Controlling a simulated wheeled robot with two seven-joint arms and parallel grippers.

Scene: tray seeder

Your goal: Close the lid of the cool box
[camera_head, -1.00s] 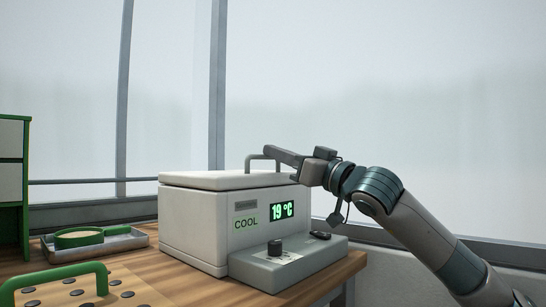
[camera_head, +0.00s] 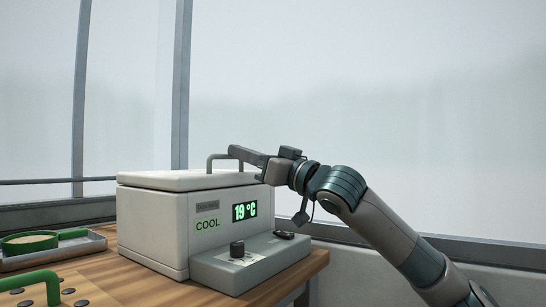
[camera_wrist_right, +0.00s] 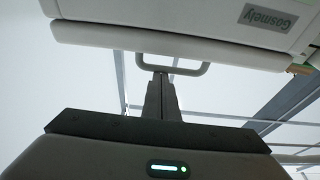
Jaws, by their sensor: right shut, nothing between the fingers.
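The white cool box (camera_head: 155,228) stands on the wooden table, with a COOL label and a green 19 °C display on its front. Its lid (camera_head: 165,181) lies flat on top and looks closed. A grey bar handle (camera_head: 209,164) rises from the lid. My right gripper (camera_head: 233,150) is shut and empty, with its fingertips at the handle. In the right wrist view the shut fingertips (camera_wrist_right: 160,76) overlap the handle (camera_wrist_right: 190,71) below the lid's pale edge (camera_wrist_right: 110,38); I cannot tell whether they touch it. My left gripper is out of view.
A grey control base with a knob (camera_head: 237,249) juts out from the box's front. A metal tray (camera_head: 90,243) with a green-rimmed sieve (camera_head: 32,241) lies to the left. A green handle (camera_head: 40,282) is at the front left. Window frames stand behind.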

